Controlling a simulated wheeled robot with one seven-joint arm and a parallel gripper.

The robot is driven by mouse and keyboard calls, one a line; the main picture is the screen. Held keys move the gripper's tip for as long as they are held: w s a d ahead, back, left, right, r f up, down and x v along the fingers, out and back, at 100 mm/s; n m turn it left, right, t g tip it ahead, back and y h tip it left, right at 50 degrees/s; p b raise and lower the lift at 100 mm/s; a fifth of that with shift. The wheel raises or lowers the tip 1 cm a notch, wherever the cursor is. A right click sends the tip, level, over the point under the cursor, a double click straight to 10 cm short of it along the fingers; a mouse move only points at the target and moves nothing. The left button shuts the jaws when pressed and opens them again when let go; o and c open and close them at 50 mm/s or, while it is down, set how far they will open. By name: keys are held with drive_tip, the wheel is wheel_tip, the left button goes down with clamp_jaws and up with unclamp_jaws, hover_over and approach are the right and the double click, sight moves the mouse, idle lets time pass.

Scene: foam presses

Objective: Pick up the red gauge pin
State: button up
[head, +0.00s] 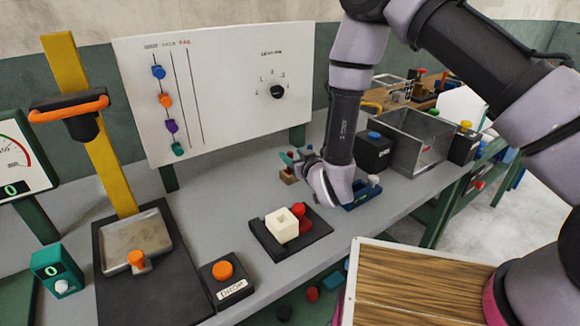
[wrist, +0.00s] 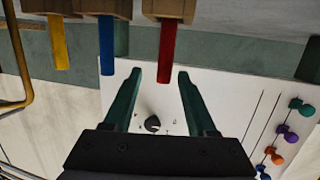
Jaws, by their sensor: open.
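The red gauge pin (wrist: 168,52) shows in the wrist view as a plain red rod joined to a wooden block (wrist: 168,8) at the top edge. Its free end reaches between the green fingers of my gripper (wrist: 160,74) in the picture. The fingers are apart, and I see a gap on each side of the pin; its depth between them is hard to judge. In the head view my gripper (head: 291,156) is low over the bench, by a small wooden block (head: 288,176). The pin is too small and covered to make out clearly there.
A blue pin (wrist: 106,45) and a yellow pin (wrist: 58,42) stand beside it, left in the wrist view. A black box (head: 373,152) and a grey metal bin (head: 420,150) stand right of my gripper.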

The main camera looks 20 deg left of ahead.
drive_tip(key=x, duration=0.5)
drive_tip(key=shift+s+a+f, duration=0.1)
drive_tip(key=shift+s+f, duration=0.15)
drive_tip(key=shift+f, duration=0.05)
clamp_jaws()
